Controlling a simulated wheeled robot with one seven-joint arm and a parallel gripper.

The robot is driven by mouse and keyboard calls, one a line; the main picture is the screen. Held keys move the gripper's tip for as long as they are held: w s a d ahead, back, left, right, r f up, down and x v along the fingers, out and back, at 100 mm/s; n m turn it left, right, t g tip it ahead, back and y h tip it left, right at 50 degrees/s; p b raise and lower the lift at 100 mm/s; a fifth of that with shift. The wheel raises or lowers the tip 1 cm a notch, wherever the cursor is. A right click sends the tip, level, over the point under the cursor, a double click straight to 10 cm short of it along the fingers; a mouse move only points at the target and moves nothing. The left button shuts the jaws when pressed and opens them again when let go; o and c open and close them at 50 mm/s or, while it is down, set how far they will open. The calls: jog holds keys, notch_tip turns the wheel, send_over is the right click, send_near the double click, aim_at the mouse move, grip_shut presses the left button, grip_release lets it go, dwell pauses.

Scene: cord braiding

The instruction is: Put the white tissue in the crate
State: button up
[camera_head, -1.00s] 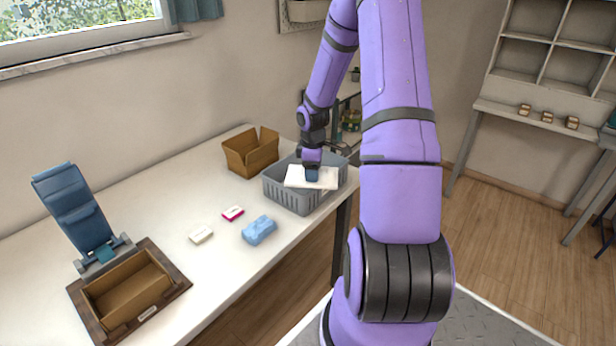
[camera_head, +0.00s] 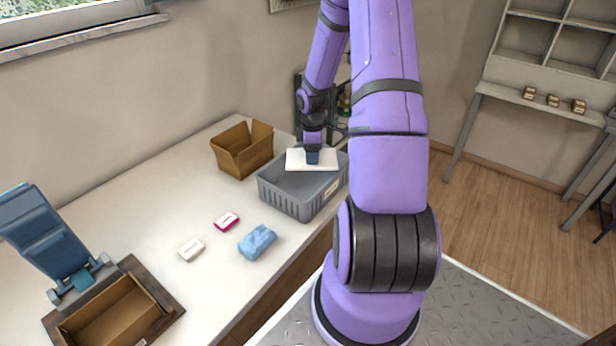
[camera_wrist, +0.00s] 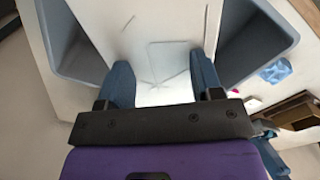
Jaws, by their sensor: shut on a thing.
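The white tissue (camera_head: 300,160) is a flat white sheet held level above the grey crate. It also fills the upper middle of the wrist view (camera_wrist: 160,45). My gripper (camera_head: 312,157) is shut on the tissue's edge, with a blue finger on each side in the wrist view (camera_wrist: 161,85). The grey crate (camera_head: 290,200) is a slotted plastic box with a white label on the table. Its blue-grey walls show on both sides of the tissue in the wrist view (camera_wrist: 252,40). The part of the crate under the tissue is hidden.
An open cardboard box (camera_head: 240,152) stands left of the crate. A blue crumpled cloth-like item (camera_head: 257,242), a pink-edged block (camera_head: 227,221) and a white block (camera_head: 191,249) lie in front. A brown tray (camera_head: 65,335) and a blue hinged stand (camera_head: 45,235) are at left.

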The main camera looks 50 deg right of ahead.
jog(key=shift+f, duration=1.65)
jog(key=o, duration=1)
jog(key=shift+r, duration=0.1)
notch_tip(320, 180, up, 10)
jog(key=shift+f, duration=0.1)
jog(key=shift+r, duration=0.4)
